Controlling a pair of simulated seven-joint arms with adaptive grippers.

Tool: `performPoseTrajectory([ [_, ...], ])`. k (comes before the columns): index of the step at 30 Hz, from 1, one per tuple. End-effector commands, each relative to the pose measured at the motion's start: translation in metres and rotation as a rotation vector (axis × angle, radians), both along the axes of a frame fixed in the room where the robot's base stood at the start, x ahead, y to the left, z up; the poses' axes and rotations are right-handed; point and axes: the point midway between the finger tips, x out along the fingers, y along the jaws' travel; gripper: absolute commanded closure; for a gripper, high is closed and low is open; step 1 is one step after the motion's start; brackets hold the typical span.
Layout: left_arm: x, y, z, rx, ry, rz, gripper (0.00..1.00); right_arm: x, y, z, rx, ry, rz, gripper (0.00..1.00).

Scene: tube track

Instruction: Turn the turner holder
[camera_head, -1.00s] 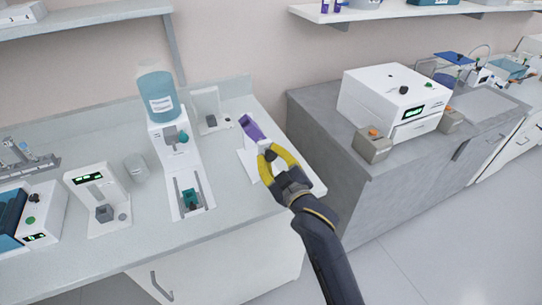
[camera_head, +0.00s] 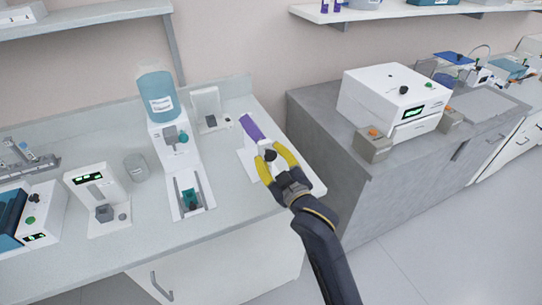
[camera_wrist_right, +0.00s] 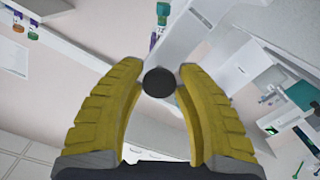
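A white device with a purple part (camera_head: 252,128) stands near the right end of the left bench in the head view. It has a round black knob (camera_head: 271,156), which also shows in the right wrist view (camera_wrist_right: 159,82). I take this device to be the turner holder. My right gripper (camera_head: 269,153) has yellow fingers and is open, with one fingertip on each side of the knob. In the right wrist view the knob sits between the fingertips (camera_wrist_right: 161,68); I cannot tell if they touch it. The fingers hide part of the device. My left gripper is not in view.
A white dispenser with a blue bottle (camera_head: 157,97) stands left of the device, with a small white instrument (camera_head: 207,110) behind. A gap separates this bench from the grey counter with a white box machine (camera_head: 395,98). The bench front is mostly clear.

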Motion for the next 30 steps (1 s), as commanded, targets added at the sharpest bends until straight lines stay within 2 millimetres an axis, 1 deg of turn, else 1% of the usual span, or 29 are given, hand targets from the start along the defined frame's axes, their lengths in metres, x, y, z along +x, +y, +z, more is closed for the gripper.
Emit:
performPoseTrajectory([
  [1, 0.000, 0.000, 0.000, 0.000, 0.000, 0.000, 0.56, 0.000, 0.000, 0.000, 0.000, 0.000, 0.000, 0.60],
  [5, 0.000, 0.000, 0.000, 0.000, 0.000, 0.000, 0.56, 0.000, 0.000, 0.001, 0.000, -0.002, 0.000, 0.45],
  [12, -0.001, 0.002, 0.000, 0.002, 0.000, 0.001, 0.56, 0.000, 0.000, 0.001, 0.000, -0.002, 0.000, 0.45],
  [16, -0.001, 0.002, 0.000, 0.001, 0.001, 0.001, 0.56, -0.006, -0.003, 0.000, -0.001, -0.002, 0.000, 0.45],
  [20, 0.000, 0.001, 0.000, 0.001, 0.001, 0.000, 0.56, -0.021, -0.010, 0.001, 0.000, -0.002, 0.000, 0.45],
  [30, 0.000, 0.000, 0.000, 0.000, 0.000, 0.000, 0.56, -0.074, -0.034, 0.000, -0.002, -0.001, -0.001, 0.45],
])
